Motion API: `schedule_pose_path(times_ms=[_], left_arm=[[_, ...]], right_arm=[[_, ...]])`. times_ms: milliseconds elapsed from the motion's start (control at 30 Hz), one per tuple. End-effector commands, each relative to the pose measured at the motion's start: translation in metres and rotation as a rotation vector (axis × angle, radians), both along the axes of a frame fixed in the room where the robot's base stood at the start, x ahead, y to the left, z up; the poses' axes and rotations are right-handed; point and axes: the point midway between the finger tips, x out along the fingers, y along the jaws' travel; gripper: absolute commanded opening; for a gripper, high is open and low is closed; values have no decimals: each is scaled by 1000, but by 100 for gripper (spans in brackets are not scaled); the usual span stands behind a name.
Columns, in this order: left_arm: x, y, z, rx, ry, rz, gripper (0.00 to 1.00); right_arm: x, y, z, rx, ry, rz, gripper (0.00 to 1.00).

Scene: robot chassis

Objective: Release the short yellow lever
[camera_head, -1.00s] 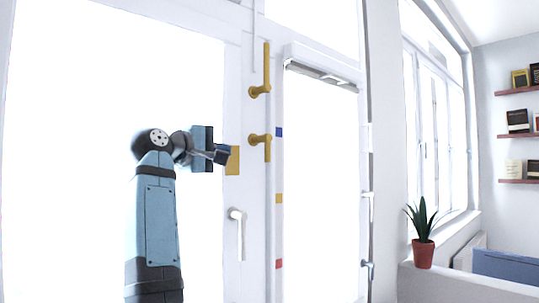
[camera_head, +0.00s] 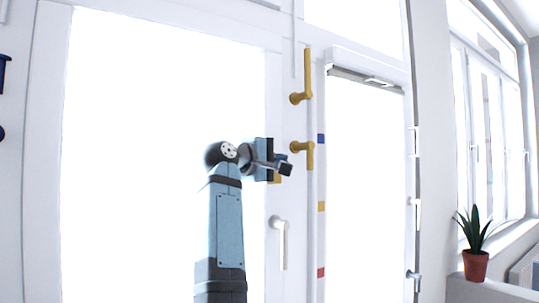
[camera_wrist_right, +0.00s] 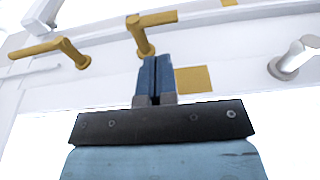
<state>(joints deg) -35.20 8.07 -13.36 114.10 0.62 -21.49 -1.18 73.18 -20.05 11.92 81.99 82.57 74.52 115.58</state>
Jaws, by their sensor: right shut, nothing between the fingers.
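The short yellow lever (camera_head: 307,155) is on the white frame post, its handle pointing down in the head view. It also shows in the wrist view (camera_wrist_right: 142,38), with its handle pointing right. The long yellow lever (camera_head: 307,75) is above it, handle pointing up; in the wrist view it lies at the left (camera_wrist_right: 50,46). My right gripper (camera_head: 286,168) is shut and empty, just left of and slightly below the short lever. In the wrist view its blue fingertips (camera_wrist_right: 156,62) point at the short lever's base; contact cannot be told. My left gripper is out of view.
A yellow square (camera_wrist_right: 194,79) on the frame lies beside my fingers. A white handle (camera_head: 279,240) is below the gripper. Blue, yellow and red patches mark the post to the right. A potted plant (camera_head: 475,265) stands on a ledge at far right.

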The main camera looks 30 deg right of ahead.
Motion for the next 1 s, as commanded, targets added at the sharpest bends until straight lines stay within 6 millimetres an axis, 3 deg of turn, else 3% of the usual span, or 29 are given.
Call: schedule_pose_path(times_ms=[200,400,600,1000], left_arm=[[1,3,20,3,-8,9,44],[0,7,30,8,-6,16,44],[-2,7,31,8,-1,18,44],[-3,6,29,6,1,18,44]], right_arm=[[12,-46,4,-2,2,-4,0],[21,-72,2,-2,3,-1,0],[23,-81,0,-1,2,0,0],[24,-82,-1,-11,1,0,0]])
